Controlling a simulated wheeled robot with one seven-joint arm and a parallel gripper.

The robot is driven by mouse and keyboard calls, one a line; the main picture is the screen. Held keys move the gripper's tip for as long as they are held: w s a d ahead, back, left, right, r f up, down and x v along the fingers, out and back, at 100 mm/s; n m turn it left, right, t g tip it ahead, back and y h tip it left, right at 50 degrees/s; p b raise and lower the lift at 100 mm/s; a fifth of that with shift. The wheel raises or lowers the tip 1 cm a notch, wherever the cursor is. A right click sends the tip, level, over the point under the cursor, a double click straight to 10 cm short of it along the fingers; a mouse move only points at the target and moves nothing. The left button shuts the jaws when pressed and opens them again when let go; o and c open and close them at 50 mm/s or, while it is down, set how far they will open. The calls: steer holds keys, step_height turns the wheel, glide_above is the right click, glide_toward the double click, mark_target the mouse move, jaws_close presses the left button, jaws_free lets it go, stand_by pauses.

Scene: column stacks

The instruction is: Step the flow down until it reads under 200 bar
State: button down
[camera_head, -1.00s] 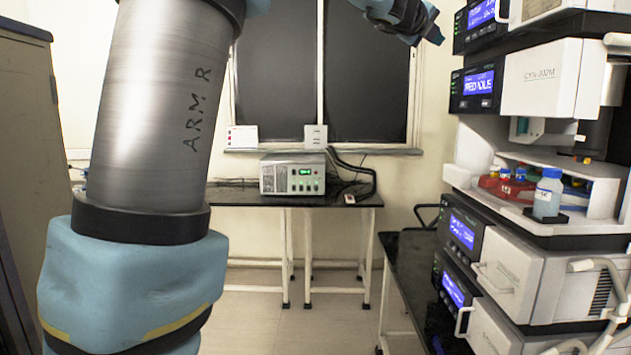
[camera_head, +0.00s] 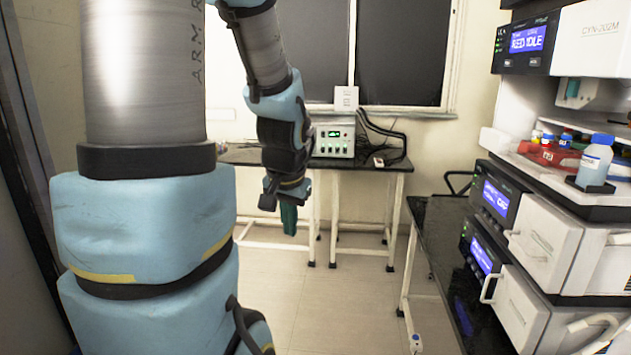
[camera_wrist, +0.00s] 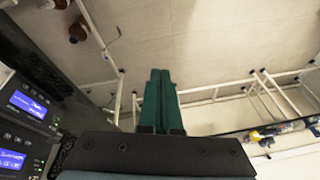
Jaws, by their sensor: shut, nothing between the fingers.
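The instrument stack on the right carries several modules with blue displays. In the head view the upper display (camera_head: 527,40) seems to read "RED IDLE". Two lower displays, one above (camera_head: 495,197) and one below (camera_head: 481,255), are lit, but their text is too small to read surely. My gripper (camera_head: 289,220) hangs downward in mid-air, left of the stack and apart from it. Its green fingers are together and empty, also in the wrist view (camera_wrist: 160,75). Two lit displays with button rows (camera_wrist: 28,104) show at the left there; no bar reading is legible.
A dark bench (camera_head: 437,235) bears the stack. A blue-capped bottle (camera_head: 595,160) and red holders stand on a stack shelf. A grey box with a green display (camera_head: 334,138) sits on the back table. Open floor (camera_head: 345,300) lies between.

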steer(key=s+a+f+n+g, duration=0.1)
steer(key=s+f+n+g, duration=0.1)
steer(key=s, duration=0.5)
steer(key=shift+s+a+f+n, duration=0.2)
steer(key=shift+f+n, duration=0.4)
steer(key=shift+f, duration=0.15)
steer(key=c, duration=1.6)
jaws_free()
